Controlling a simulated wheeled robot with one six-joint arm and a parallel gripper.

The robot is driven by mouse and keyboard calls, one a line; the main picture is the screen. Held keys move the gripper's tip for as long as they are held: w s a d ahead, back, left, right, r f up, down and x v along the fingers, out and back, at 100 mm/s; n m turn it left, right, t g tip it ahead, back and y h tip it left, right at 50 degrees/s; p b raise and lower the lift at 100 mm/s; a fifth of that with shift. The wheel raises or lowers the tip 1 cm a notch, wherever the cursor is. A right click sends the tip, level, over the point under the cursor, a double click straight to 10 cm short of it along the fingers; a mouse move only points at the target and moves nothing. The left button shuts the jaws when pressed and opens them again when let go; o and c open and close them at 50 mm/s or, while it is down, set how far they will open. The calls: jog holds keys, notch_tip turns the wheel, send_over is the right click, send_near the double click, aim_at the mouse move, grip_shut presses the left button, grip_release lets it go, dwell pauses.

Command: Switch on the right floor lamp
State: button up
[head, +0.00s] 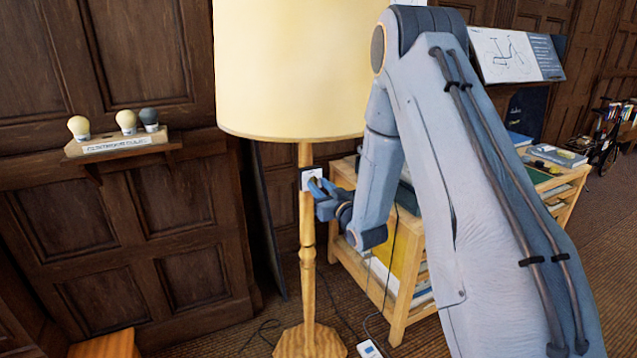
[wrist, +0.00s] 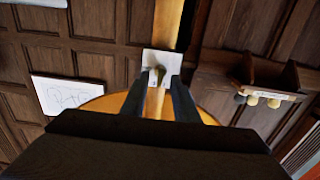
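The floor lamp has a large cream shade (head: 290,70) and a turned wooden pole (head: 307,260). A white switch plate (head: 312,178) sits on the pole just below the shade. My gripper (head: 318,188) is right at the plate, from the right. In the wrist view, the white plate (wrist: 162,63) is straight ahead with a small knob or lever (wrist: 157,76) at its middle. The two dark fingers of my gripper (wrist: 159,92) stand apart, one on each side of the lever. I cannot tell whether they touch it, or whether the lamp is lit.
A wooden shelf (head: 122,145) with three bulbs is on the panelled wall at left. A wooden cart (head: 403,310) with books stands behind my arm. A drawing board (head: 515,55) is at the back right. Cords and a small white box (head: 369,349) lie on the floor near the lamp base (head: 309,343).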

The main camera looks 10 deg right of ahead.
jog(key=shift+w+a, duration=0.15)
jog(key=shift+w, duration=0.6)
grip_shut()
